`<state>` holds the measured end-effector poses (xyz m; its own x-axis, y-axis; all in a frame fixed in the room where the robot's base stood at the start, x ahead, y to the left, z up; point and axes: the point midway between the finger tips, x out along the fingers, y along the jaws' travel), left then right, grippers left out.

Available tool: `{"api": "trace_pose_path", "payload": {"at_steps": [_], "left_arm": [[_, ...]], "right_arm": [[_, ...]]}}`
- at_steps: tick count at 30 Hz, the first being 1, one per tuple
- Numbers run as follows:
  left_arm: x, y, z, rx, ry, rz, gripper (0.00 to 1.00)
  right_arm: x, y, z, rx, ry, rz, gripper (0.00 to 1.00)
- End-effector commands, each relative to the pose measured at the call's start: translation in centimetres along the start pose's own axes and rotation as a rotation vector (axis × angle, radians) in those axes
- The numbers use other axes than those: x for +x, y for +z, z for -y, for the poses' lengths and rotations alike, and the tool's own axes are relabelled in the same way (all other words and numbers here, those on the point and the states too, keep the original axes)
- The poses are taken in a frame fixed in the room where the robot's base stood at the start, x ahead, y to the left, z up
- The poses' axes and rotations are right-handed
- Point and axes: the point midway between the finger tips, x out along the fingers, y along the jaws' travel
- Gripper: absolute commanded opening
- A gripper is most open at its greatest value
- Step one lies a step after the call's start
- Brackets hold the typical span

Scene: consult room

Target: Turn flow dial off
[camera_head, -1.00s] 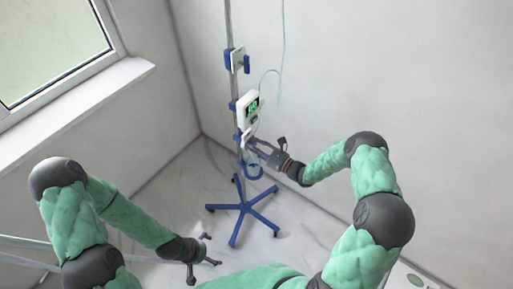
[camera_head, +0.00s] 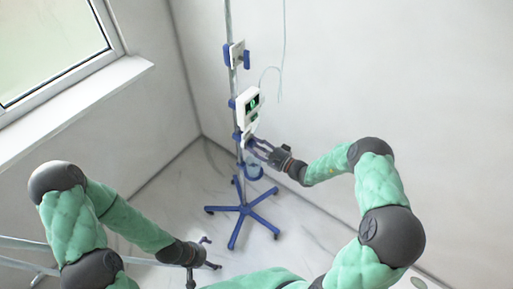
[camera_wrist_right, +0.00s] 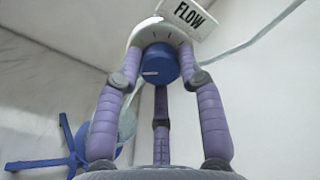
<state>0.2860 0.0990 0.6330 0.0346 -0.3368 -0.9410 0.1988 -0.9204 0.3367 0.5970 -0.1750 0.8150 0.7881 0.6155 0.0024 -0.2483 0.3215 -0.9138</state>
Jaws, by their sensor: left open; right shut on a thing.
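The flow dial is a round blue knob (camera_wrist_right: 160,63) with a white mark pointing left in the right wrist view. It sits on a white rounded housing (camera_wrist_right: 143,33) under a "FLOW" label (camera_wrist_right: 189,13). My right gripper (camera_wrist_right: 161,75) has its purple fingers closed on the knob from both sides. In the head view my right gripper (camera_head: 251,145) reaches the lower part of the pole's equipment, and its fingers hide the dial there.
A white monitor (camera_head: 247,104) with a green display is clamped to the pole (camera_head: 231,70) above the dial; its digits are too small to read. The stand's blue base (camera_head: 242,211) rests on the floor. Walls are close behind; a window sill (camera_head: 85,105) is at left.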

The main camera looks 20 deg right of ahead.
Motion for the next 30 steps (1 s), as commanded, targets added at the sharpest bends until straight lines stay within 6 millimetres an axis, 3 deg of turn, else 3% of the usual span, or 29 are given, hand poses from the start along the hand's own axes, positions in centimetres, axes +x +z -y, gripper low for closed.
{"api": "trace_pose_path", "payload": {"at_steps": [9, 24, 25, 27, 30], "left_arm": [[0.53, -0.03, 0.19, 0.0, 0.0, 0.0, 1.0], [0.56, -0.02, 0.2, 0.0, 0.0, 0.0, 1.0], [0.56, -0.02, 0.2, 0.0, 0.0, 0.0, 1.0], [0.56, -0.03, 0.2, 0.0, 0.0, 0.0, 1.0], [0.55, -0.03, 0.2, 0.0, 0.0, 0.0, 1.0]], "right_arm": [[-0.13, -0.17, -0.39, -0.1, 0.008, -0.007, 0.06], [-0.13, -0.21, -0.27, -0.116, 0.006, -0.007, 0.06], [-0.13, -0.21, -0.26, -0.116, 0.006, -0.007, 0.44], [-0.13, -0.2, -0.22, -0.116, 0.005, -0.007, 0.62], [-0.09, -0.15, -0.15, -0.117, 0.004, -0.005, 0.62]]}}
